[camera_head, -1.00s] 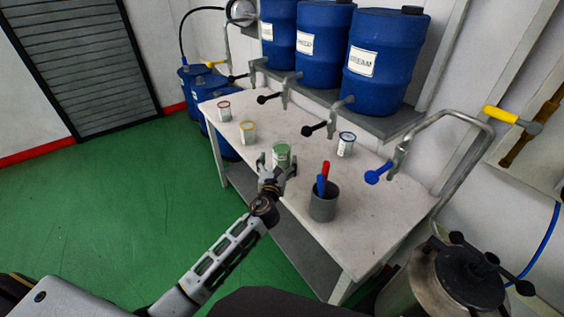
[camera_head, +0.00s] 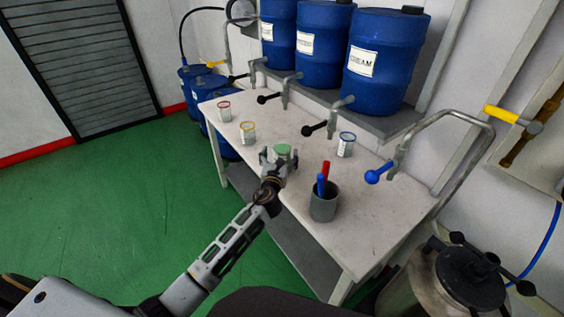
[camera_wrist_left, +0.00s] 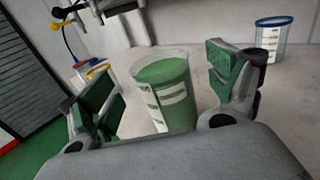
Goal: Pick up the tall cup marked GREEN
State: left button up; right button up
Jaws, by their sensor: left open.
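The green cup (camera_head: 283,150) stands upright on the white table, with green contents and a white label; its wording is not readable. In the left wrist view the cup (camera_wrist_left: 168,95) shows between the two finger pads, with a gap on each side. My left gripper (camera_head: 279,158) is open around the near side of the cup; it also shows in the left wrist view (camera_wrist_left: 165,88). The gripper hides the cup's lower part in the head view. My right gripper is not in view.
On the white table (camera_head: 360,220) stand a red-rimmed cup (camera_head: 224,112), a yellow-rimmed cup (camera_head: 248,133), a blue-rimmed cup (camera_head: 346,145) and a grey holder (camera_head: 323,205) with red and blue handles. Blue barrels (camera_head: 384,70) with taps stand on a shelf behind.

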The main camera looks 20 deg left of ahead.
aim_at(283, 142)
pick_arm(q)
jog(key=shift+w, duration=0.85)
jog(key=shift+w+a, duration=0.2)
jog(key=shift+w, duration=0.95)
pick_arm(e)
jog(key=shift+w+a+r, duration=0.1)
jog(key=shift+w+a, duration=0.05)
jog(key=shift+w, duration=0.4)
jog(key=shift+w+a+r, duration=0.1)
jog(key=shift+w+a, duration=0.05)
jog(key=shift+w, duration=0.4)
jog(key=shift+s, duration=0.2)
pick_arm(q)
jog(key=c, duration=1.9)
jog(key=shift+r, duration=0.15)
grip_shut()
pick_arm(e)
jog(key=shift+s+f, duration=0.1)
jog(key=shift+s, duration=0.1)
